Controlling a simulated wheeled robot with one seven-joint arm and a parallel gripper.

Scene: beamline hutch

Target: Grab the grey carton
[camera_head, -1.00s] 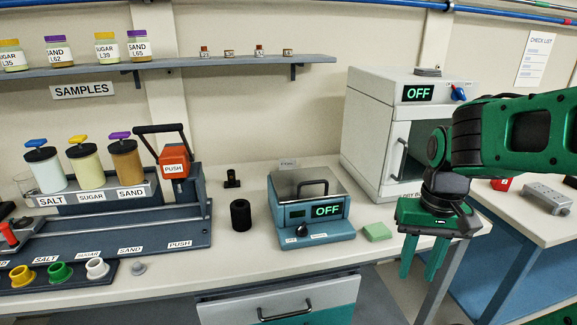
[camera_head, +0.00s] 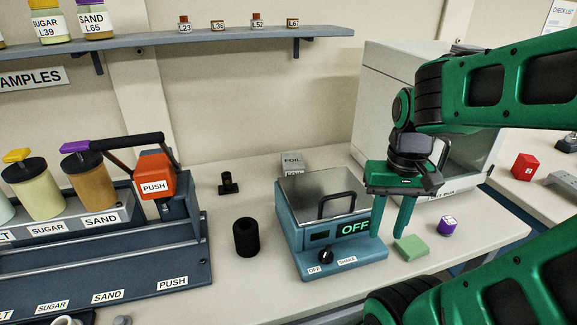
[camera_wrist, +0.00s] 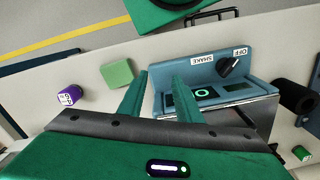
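A small grey carton labelled FOIL (camera_head: 292,160) stands at the back of the bench in the head view, just behind the blue shaker. Its lower part is hidden by the shaker, and I cannot make it out in the wrist view. My gripper (camera_head: 390,230) points down beside the right side of the shaker, in front and to the right of the carton. It also shows in the wrist view (camera_wrist: 160,78), with its fingers apart and nothing between them.
The blue shaker (camera_head: 345,255), reading OFF, has a raised handle. A green block (camera_head: 411,247) and a purple-lidded jar (camera_head: 448,226) are on the bench right of it. A black cylinder (camera_head: 246,238) is left of it. A white cabinet (camera_head: 385,95) stands behind my arm.

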